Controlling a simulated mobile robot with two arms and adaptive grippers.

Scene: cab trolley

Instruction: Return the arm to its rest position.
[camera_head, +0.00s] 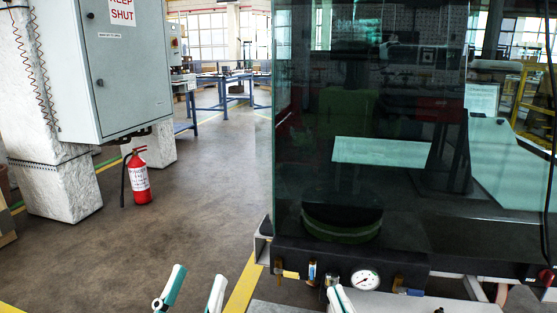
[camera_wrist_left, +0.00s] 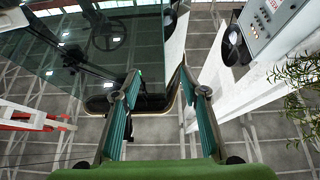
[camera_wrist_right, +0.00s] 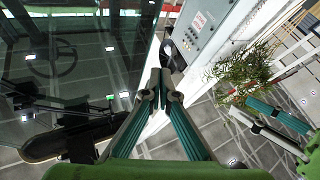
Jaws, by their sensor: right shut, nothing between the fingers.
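My left gripper (camera_head: 198,274) is at the bottom edge of the head view, left of the glass cab. Its two teal and white fingers are apart, and the left wrist view (camera_wrist_left: 158,78) shows it open with nothing between them. My right gripper (camera_head: 338,291) is at the bottom edge of the head view, in front of the cab's lower edge. In the right wrist view (camera_wrist_right: 160,78) its fingertips meet, and it holds nothing. Most of both arms is hidden below the head view.
The dark glass cab (camera_head: 300,130) stands ahead at centre right, with a pressure gauge (camera_head: 365,280) on its black base. A grey cabinet (camera_head: 135,75) and a red fire extinguisher (camera_head: 138,178) are at left. The floor (camera_head: 195,200) between them is clear.

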